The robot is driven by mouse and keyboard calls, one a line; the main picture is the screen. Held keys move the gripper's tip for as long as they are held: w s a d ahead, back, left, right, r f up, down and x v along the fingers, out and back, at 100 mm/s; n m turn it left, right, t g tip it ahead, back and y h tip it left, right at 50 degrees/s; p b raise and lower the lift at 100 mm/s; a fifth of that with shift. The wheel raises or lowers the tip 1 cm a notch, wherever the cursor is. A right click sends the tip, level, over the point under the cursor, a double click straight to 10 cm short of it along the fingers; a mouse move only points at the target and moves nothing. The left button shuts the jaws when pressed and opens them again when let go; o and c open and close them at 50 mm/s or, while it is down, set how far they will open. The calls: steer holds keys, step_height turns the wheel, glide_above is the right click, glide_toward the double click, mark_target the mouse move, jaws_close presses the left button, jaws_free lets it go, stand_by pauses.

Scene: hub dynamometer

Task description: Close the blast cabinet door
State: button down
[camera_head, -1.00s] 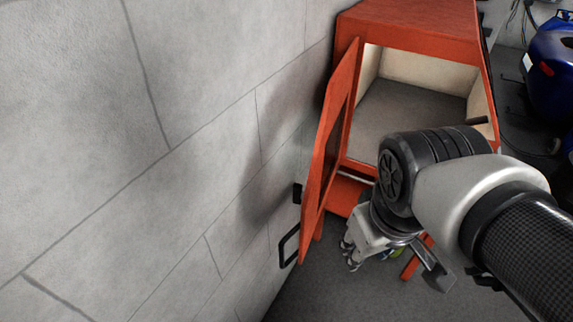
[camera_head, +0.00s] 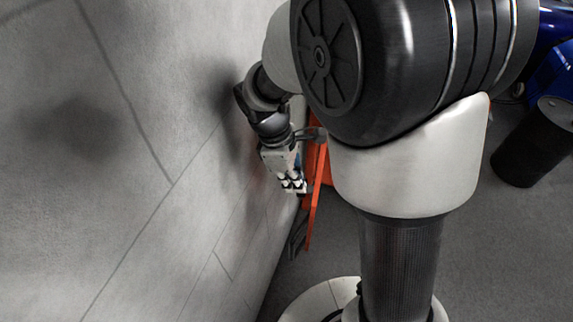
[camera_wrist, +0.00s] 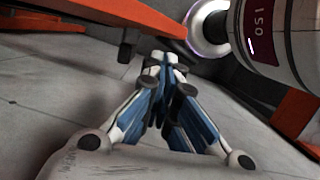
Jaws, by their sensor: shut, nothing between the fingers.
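The blast cabinet's orange door (camera_head: 316,195) stands open, seen nearly edge-on and sticking out along the wall. Its dark handle (camera_head: 298,236) is on the wall side near the door's lower end. My gripper (camera_head: 297,188) is shut and empty, between the wall and the door, fingers close to the door's wall-side face. I cannot tell whether they touch it. In the wrist view the closed fingertips (camera_wrist: 163,62) are just below an orange panel (camera_wrist: 130,14), likely the door. My arm hides most of the cabinet, including its opening.
The grey block wall (camera_head: 130,150) runs close along the left of my gripper, leaving little room. A dark cylindrical bin (camera_head: 535,145) and a blue machine (camera_head: 553,65) stand at the right. The grey floor (camera_head: 490,265) at lower right is clear.

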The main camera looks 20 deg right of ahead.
mark_target(299, 196)
steer(key=b+x, duration=0.1)
steer(key=x, duration=0.4)
steer(key=shift+f, duration=0.25)
steer(key=shift+d, duration=0.15)
